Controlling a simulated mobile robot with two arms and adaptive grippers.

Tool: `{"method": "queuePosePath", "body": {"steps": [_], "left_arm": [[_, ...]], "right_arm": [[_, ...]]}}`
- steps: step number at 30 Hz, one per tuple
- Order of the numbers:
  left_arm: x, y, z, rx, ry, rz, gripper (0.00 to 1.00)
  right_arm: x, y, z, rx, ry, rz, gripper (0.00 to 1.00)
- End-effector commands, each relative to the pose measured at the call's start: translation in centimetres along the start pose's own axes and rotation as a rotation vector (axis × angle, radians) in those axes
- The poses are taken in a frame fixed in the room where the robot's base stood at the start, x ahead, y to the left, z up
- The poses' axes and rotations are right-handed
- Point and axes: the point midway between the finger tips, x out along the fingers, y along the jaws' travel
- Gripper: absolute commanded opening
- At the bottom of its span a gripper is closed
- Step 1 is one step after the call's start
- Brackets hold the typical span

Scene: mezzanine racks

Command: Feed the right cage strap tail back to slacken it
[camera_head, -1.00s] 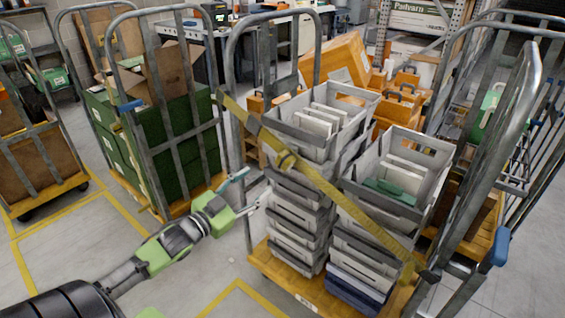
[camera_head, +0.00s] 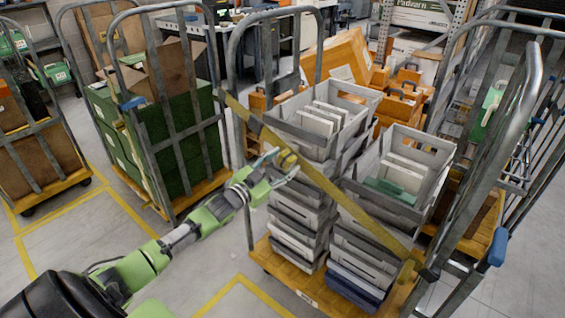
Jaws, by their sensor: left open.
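A yellow strap (camera_head: 345,203) runs slantwise across the front of the right cage (camera_head: 233,70), from its upper left post down to its lower right side. My right gripper is not in view.
Stacked grey totes (camera_head: 300,217) fill the right cage on its orange base (camera_head: 275,272). A cage with green boxes (camera_head: 180,150) stands to the left, and a further cage (camera_head: 40,150) at far left. Grey floor (camera_head: 190,262) with yellow lines is clear in front.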

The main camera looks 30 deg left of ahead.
Motion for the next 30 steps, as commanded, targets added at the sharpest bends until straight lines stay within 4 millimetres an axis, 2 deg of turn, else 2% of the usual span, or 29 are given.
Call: {"method": "queuePosePath", "body": {"steps": [8, 9, 15, 20, 27, 30], "left_arm": [[0.1, 0.1, 0.1, 0.0, -0.001, 0.001, 0.51], [0.1, 0.1, 0.0, -0.001, 0.0, 0.001, 0.49], [0.1, 0.1, 0.0, -0.001, 0.0, 0.001, 0.0], [0.1, -0.6, 0.1, 0.001, 0.0, 0.0, 0.0], [0.2, -5.7, -0.1, 0.008, 0.003, -0.007, 0.0], [0.2, -7.1, -0.2, 0.006, 0.004, -0.006, 0.0]], "right_arm": [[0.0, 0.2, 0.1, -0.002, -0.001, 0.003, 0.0], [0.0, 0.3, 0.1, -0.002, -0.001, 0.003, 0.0], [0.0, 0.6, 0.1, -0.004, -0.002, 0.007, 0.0], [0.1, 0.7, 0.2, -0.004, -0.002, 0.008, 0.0], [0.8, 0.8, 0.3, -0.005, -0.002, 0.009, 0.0], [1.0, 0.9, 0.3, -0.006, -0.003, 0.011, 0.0]]}}
